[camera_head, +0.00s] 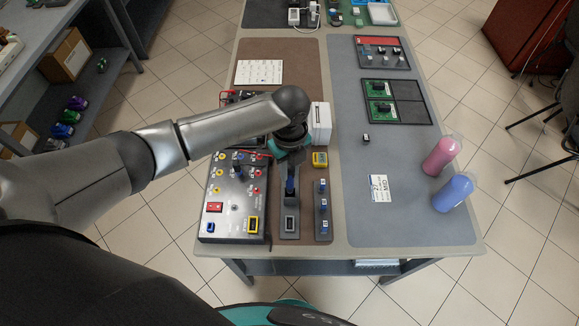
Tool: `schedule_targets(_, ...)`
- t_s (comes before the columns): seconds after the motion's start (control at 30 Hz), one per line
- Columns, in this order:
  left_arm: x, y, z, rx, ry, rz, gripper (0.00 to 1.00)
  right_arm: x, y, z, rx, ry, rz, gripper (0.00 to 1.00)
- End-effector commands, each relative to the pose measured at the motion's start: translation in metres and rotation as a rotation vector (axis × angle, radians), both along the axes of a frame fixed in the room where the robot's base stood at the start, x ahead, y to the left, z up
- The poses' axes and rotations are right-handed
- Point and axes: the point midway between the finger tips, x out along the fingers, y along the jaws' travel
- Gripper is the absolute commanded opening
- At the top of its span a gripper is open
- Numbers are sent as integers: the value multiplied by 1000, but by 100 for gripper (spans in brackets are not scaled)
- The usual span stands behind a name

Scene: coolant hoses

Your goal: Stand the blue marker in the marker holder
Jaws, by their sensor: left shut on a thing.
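My left gripper (289,166) reaches over the middle of the near table from the left, pointing down. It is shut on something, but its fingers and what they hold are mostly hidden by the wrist. A slim dark blue piece (289,186) shows just below the gripper, above a narrow grey plate (289,228). I cannot tell whether this piece is the blue marker held by the gripper or a part of the plate. I cannot make out the marker holder for sure. My right gripper is not in view.
A panel with sockets and a red switch (215,207) lies left of the grey plate. The grey mat (410,225) is partly clear.

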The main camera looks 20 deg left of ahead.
Motion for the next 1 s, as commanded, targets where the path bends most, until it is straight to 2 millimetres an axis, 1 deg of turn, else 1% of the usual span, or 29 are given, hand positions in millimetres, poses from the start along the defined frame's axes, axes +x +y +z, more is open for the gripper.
schedule_targets(0.17,0,0,1,0,0,0,0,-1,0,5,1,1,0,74)
schedule_targets(0.53,0,0,-1,0,0,0,0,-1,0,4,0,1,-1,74)
schedule_targets(1.0,0,0,-19,0,0,-1,0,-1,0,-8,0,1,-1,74)
